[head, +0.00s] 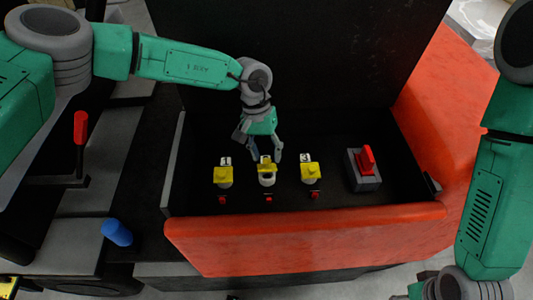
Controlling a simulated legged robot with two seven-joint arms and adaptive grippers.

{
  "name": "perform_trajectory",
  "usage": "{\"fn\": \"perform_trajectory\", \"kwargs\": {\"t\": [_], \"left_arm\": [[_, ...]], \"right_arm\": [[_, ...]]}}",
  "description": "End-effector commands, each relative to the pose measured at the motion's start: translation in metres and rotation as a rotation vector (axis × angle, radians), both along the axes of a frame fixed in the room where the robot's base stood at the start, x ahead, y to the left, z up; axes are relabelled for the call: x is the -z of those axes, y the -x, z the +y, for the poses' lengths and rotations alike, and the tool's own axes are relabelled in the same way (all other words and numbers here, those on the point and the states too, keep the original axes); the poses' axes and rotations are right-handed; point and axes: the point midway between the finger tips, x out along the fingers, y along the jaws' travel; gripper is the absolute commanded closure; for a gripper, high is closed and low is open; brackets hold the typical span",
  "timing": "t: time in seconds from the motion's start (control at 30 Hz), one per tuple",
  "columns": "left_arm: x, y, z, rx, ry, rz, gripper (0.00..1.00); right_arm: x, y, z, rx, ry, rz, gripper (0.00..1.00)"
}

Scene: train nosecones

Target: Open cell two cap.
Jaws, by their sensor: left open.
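The cell two cap (266,168) is yellow and sits on the middle of three cells in the open dark compartment. Its number label is mostly hidden behind my left gripper. My left gripper (266,154) comes down from behind, open, with its fingers around or just behind this cap; I cannot tell whether they touch it. The cell one cap (223,173) is to the left and the cell three cap (309,171) to the right, both yellow with white number labels. My right gripper is at the bottom edge, with its fingers mostly out of the picture.
Small red parts lie in front of each cell. A red switch (367,160) on a grey box stands to the right. The orange front wall (310,240) and dark raised lid (310,50) bound the compartment. A red lever (80,130) and blue knob (117,232) are at left.

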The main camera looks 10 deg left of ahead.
Motion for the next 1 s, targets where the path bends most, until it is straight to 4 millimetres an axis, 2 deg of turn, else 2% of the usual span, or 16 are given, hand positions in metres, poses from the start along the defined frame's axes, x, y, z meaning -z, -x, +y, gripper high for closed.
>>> {"fn": "perform_trajectory", "kwargs": {"t": [0.2,0.43,0.63,0.9,1.0], "left_arm": [[-0.043,-0.002,0.0,-0.001,0.003,-0.005,0.6],[-0.078,-0.003,0.0,-0.002,0.002,-0.001,0.6],[-0.089,-0.003,0.0,-0.001,0.001,-0.001,0.6],[-0.088,-0.003,0.0,-0.004,-0.001,-0.004,0.59],[-0.085,-0.01,0.0,-0.028,-0.023,-0.041,0.59]], "right_arm": [[0.0,0.0,0.0,0.0,0.0,-0.001,0.6],[0.0,-0.001,0.0,0.0,0.0,-0.001,0.6],[0.0,-0.001,0.0,0.0,0.0,-0.001,0.6],[0.001,-0.004,0.0,0.0,0.0,0.001,0.6],[0.001,-0.004,0.0,0.0,0.0,0.002,0.6]]}}
